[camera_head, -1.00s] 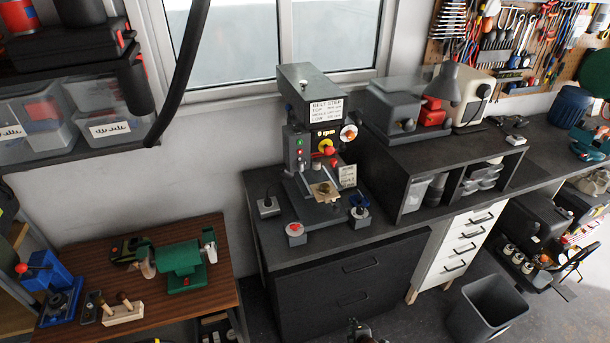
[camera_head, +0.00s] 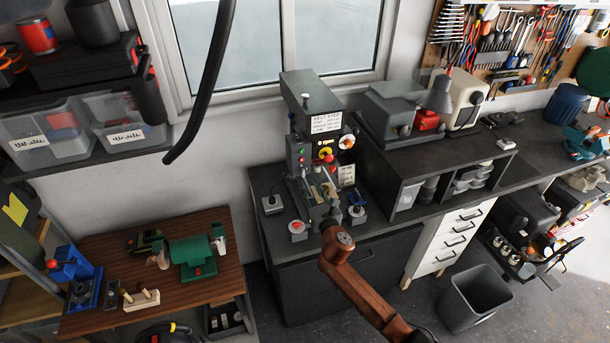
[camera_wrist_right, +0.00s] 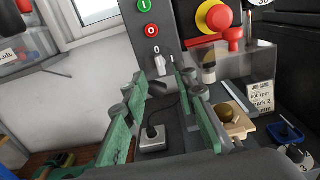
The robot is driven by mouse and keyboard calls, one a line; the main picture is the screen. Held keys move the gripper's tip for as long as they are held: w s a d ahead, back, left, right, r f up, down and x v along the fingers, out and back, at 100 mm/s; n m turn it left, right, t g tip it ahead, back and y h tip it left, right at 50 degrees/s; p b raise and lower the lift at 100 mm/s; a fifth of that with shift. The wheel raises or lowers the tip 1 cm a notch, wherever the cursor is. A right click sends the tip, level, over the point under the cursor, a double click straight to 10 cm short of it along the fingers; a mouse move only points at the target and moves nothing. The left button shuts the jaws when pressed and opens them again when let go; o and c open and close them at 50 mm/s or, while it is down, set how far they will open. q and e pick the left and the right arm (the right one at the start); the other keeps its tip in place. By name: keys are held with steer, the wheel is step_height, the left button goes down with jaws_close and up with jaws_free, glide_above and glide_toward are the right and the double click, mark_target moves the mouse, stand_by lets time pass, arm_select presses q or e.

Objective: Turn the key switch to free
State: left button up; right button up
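On the front panel of the grey drill press (camera_head: 314,100), a small pale switch piece (camera_wrist_right: 160,65) sits below the green and red buttons in the wrist view. It looks like the key switch; its setting is too small to read. My right gripper (camera_wrist_right: 160,88) is open, its green-padded fingers apart with nothing held between them. The fingers point at the press front, and the switch lies just beyond the fingertips, apart from them. In the head view my right gripper (camera_head: 322,192) is in front of the press, and my arm hides part of the press base. My left gripper is out of view.
A red emergency knob on yellow (camera_wrist_right: 216,20) and a clear guard (camera_wrist_right: 225,60) are right of the switch. A black-knobbed box (camera_wrist_right: 153,138) stands on the bench below the fingers. A wooden piece (camera_wrist_right: 231,119) and a small card (camera_wrist_right: 260,98) are to the right.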

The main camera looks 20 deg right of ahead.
mark_target(304, 174)
steer(key=shift+w+a, duration=0.1)
steer(key=shift+w, duration=2.6)
steer(key=shift+c, duration=0.4)
jaws_close()
